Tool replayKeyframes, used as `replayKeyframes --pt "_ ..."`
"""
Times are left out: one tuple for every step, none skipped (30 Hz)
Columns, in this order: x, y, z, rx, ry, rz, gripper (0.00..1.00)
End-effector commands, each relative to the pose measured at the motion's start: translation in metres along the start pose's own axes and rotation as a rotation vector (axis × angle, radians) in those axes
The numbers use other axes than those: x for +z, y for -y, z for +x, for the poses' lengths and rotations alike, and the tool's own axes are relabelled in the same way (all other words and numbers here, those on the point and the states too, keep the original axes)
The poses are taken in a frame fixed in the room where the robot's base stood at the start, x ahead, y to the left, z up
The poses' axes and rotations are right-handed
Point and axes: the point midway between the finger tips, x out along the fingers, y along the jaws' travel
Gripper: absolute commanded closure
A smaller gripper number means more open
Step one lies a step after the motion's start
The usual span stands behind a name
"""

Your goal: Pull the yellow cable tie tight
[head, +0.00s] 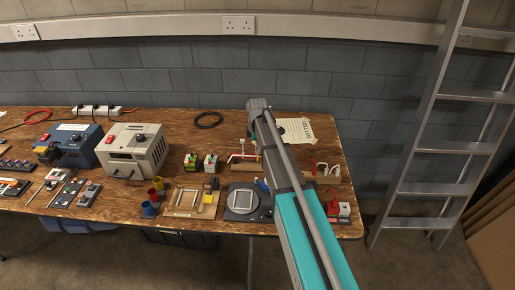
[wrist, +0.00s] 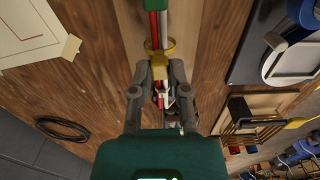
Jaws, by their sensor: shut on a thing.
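In the wrist view the yellow cable tie (wrist: 165,44) is a ring around a red and white cable bundle (wrist: 157,22), with a blocky yellow part on its near side. My gripper (wrist: 159,70) has its two fingers on either side of that yellow part and is shut on it. The ring looks wider than the bundle. In the head view my arm covers the tie and my fingertips; red and white cables (head: 243,155) show just left of my arm, over a wooden board.
A black cable coil (wrist: 62,129) lies on the bench, with a paper sheet (wrist: 35,28) near it. A dark plate with a pale square (head: 242,203) and a wooden frame (head: 187,201) stand near the front edge. A ladder (head: 425,130) stands right of the bench.

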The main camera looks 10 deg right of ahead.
Motion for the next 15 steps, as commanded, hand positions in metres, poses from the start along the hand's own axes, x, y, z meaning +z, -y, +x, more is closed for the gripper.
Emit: replayKeyframes --pt "0.000 0.000 0.000 0.000 0.000 0.000 1.00" --pt "0.000 0.000 0.000 0.000 0.000 0.000 1.00" --pt "0.000 0.000 0.000 0.000 0.000 0.000 1.00" --pt "0.000 0.000 0.000 0.000 0.000 0.000 1.00" --pt "0.000 0.000 0.000 0.000 0.000 0.000 1.00" --pt "0.000 0.000 0.000 0.000 0.000 0.000 1.00" --pt "0.000 0.000 -0.001 0.000 0.000 0.000 1.00" --pt "0.000 0.000 -0.002 0.000 0.000 0.000 1.00" --pt "0.000 0.000 -0.003 0.000 0.000 0.000 1.00" --pt "0.000 0.000 -0.005 0.000 0.000 0.000 1.00" --pt "0.000 0.000 -0.007 0.000 0.000 0.000 1.00" --pt "0.000 0.000 -0.009 0.000 0.000 0.000 1.00" --pt "0.000 0.000 -0.012 0.000 0.000 0.000 1.00" --pt "0.000 0.000 -0.015 0.000 0.000 0.000 1.00" --pt "0.000 0.000 -0.018 0.000 0.000 0.000 1.00"
